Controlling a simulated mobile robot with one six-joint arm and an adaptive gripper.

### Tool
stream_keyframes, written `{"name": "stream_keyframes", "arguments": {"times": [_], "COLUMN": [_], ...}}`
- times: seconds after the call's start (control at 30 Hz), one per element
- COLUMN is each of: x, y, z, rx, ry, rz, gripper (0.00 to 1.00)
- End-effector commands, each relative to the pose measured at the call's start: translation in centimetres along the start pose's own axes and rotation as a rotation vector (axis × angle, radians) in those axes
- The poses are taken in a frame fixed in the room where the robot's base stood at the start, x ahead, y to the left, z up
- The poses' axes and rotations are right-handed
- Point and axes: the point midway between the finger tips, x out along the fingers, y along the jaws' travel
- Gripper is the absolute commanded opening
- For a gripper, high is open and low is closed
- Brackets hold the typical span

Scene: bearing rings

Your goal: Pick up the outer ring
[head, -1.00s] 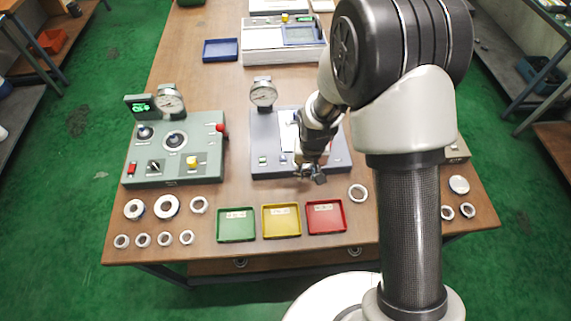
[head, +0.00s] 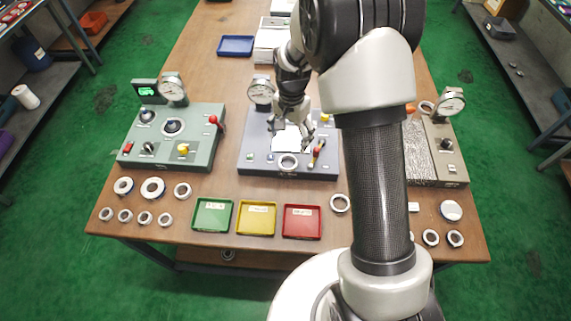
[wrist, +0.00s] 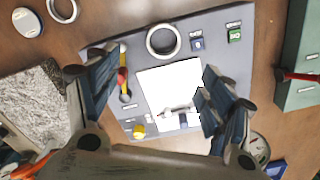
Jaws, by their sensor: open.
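A metal ring (head: 289,161) lies flat near the front edge of the grey middle device (head: 255,160). In the wrist view this ring (wrist: 163,40) lies just beyond the white plate. Another ring (head: 340,203) lies on the table right of the red tray; in the wrist view that ring (wrist: 62,10) is at top left. I cannot tell by looks which one is the outer ring. My gripper (head: 292,132) is above the white plate of the middle device. In the wrist view its two fingers (wrist: 158,65) are spread, with nothing between them.
Green (head: 212,215), yellow (head: 256,218) and red (head: 302,222) trays stand along the front. Several rings lie at the front left. A green device (head: 195,150) with a dial gauge stands left, a grey one (head: 440,150) right. A lever (head: 318,152) stands beside the ring on the middle device.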

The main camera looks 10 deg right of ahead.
Motion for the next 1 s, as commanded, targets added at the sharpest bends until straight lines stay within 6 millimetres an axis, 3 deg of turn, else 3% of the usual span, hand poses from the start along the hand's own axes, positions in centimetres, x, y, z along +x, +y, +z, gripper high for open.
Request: {"name": "stream_keyframes", "arguments": {"times": [0.1,0.3,0.57,0.83,1.0], "x": [3.1,6.2,7.5,11.5,12.1], "y": [0.1,0.0,-0.2,-0.6,-0.6], "z": [0.1,0.1,0.1,0.4,0.3], "rx": [-0.001,-0.002,-0.003,-0.002,-0.002], "ry": [-0.003,-0.001,0.000,-0.001,0.001], "rz": [0.003,0.001,0.000,0.001,-0.001], "gripper": [0.74,0.74,0.74,0.74,0.74]}}
